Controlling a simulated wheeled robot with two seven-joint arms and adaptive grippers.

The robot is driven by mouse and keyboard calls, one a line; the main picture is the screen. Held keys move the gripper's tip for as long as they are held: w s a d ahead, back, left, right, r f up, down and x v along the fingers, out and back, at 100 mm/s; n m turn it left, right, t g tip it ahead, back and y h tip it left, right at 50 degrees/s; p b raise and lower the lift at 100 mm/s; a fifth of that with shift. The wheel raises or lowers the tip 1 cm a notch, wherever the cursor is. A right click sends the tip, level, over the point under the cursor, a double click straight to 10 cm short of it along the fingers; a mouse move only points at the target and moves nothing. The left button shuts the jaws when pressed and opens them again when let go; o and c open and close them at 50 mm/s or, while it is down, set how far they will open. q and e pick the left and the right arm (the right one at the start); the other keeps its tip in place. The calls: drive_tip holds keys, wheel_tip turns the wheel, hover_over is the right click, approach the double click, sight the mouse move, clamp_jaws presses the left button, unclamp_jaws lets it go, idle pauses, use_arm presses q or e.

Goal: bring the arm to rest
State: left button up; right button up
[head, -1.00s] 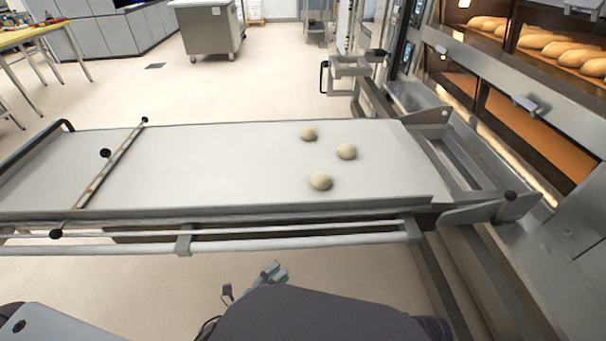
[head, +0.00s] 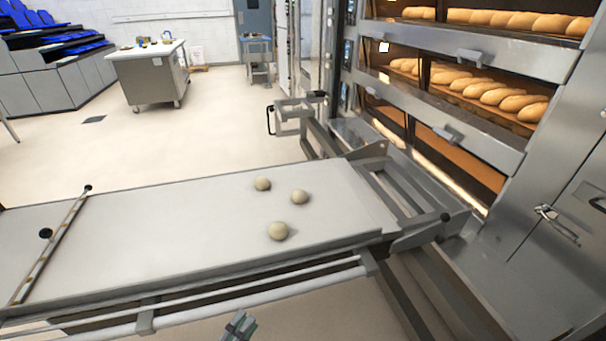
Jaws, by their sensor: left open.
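My left gripper (head: 238,326) shows at the bottom edge of the head view, below the near rail of the loader. It is open and holds nothing that I can see. It is apart from the loader. The rest of that arm is out of the frame. My right gripper is not in view. Three pale dough balls (head: 278,231) lie on the right half of the flat loader belt (head: 150,240).
The loader's side rail (head: 255,291) runs above my left gripper. The deck oven (head: 480,110) with loaves stands at the right, its steel door with a latch (head: 545,213) nearer. A wheeled steel cabinet (head: 152,80) stands far back. The floor (head: 200,140) behind the loader is clear.

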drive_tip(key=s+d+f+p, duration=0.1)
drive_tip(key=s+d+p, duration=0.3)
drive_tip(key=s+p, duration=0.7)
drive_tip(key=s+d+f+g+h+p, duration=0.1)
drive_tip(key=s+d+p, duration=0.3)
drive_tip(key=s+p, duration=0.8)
drive_tip(key=p, duration=0.3)
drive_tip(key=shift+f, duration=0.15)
idle(0.4)
